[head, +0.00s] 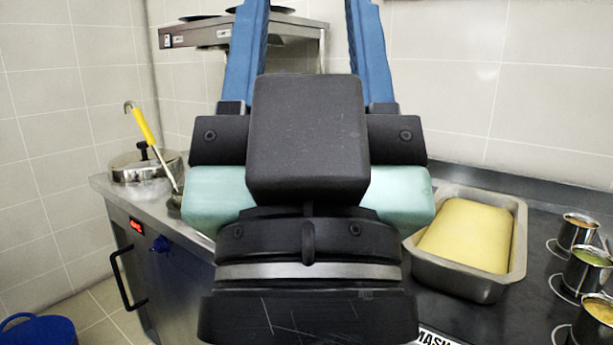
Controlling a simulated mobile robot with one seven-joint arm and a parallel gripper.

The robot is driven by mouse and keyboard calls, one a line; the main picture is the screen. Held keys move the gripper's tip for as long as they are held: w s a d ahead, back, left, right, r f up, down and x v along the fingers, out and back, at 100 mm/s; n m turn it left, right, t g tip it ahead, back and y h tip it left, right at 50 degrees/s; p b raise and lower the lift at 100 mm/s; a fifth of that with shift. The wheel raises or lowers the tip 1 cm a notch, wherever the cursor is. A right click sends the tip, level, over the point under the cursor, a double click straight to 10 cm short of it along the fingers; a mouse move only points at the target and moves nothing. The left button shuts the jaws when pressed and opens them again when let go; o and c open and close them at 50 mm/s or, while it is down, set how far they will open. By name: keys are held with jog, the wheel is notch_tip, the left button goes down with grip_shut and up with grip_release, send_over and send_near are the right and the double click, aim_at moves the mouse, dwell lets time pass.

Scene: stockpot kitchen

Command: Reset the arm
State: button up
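My gripper (308,30) fills the middle of the head view, close to the camera. Its black and teal body points upward, and two long blue fingers stand wide apart at the top. The fingertips run past the top edge of the picture. Nothing shows held between the fingers; only wall and part of a shelf show through the gap. The arm below the black wrist is cut off by the bottom edge.
A steel pan with a yellow block (468,236) sits on the dark counter (475,325) at right, beside several small metal cups (585,269). A lidded pot (145,166) and yellow-handled ladle (141,122) stand at left.

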notch_tip(320, 180, up, 32)
jog(key=p, duration=2.9)
jog(key=shift+f, duration=0.1)
